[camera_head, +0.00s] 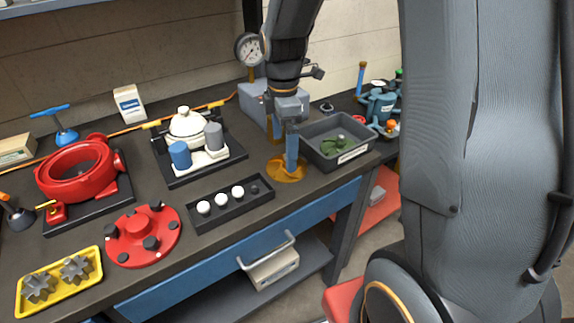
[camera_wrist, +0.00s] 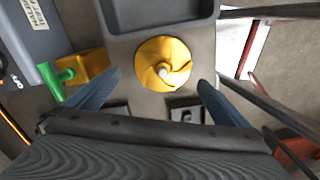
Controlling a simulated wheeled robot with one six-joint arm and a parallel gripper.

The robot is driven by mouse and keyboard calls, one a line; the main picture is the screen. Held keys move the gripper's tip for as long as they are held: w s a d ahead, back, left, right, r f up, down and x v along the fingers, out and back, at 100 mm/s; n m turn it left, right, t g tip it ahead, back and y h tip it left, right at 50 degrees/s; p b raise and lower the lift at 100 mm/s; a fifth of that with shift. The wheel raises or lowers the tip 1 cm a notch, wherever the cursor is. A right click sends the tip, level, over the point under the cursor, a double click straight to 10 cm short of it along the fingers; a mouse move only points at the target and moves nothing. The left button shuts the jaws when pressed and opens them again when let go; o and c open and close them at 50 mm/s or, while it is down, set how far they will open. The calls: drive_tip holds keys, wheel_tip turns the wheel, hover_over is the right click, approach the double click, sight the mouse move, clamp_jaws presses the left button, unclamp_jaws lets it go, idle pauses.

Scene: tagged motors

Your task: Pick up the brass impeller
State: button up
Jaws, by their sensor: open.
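The brass impeller (camera_wrist: 163,64) lies flat on the bench top, a round golden disc with curved vanes and a pale hub. In the head view the impeller (camera_head: 285,172) is partly hidden behind my gripper (camera_head: 291,155), which points down at it. In the wrist view my gripper (camera_wrist: 160,90) is open, its two blue fingers spread to the left and right with the impeller between and slightly beyond them. Nothing is held. I cannot tell how high the fingertips are above the bench.
A grey bin (camera_head: 316,153) with a green part inside stands close to the right of the impeller. A black tray with white balls (camera_head: 237,192) lies to its left. A grey box with a gauge (camera_head: 252,98) stands behind. The bench's blue front edge (camera_head: 312,206) is near.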

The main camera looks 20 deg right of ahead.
sight(276, 166)
drive_tip(key=f, duration=0.2)
drive_tip(key=f+p, duration=0.1)
drive_tip(key=shift+s+d+f, duration=0.2)
drive_tip(key=shift+s+d, duration=0.1)
drive_tip(key=shift+f, duration=0.6)
drive_tip(key=c, duration=1.4)
drive_tip(key=shift+w+r, duration=0.1)
